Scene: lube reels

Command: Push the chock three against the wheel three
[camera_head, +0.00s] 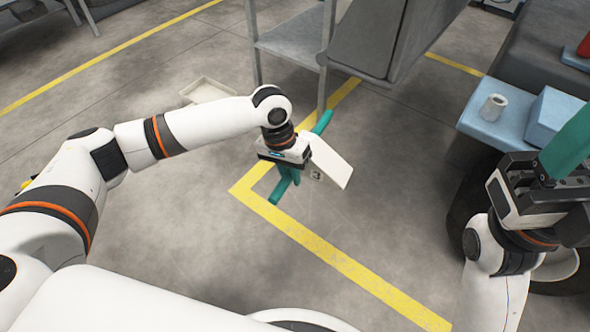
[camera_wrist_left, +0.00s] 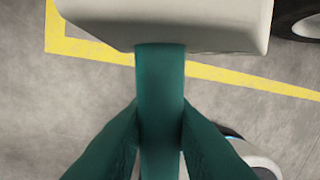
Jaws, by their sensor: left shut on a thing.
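The chock three (camera_head: 331,163) is a pale wedge-like block with a small "3" mark, near the yellow floor line in the head view. Its underside or edge also fills the top of the left wrist view (camera_wrist_left: 200,25). My left gripper (camera_head: 291,174) is beside it, shut on its teal handle (camera_wrist_left: 160,75), with both teal fingers closed around the strip. A dark wheel (camera_head: 466,205) stands to the right under the cart, apart from the chock; I cannot read its number. My right gripper (camera_head: 545,180) is over that wheel's side; its jaw state is unclear.
A blue shelf (camera_head: 492,128) carries a pale cup (camera_head: 493,107) and a blue box at the right. A grey metal stand (camera_head: 290,45) rises behind the chock. A pale tray (camera_head: 205,91) lies on the floor. Floor between chock and wheel is clear.

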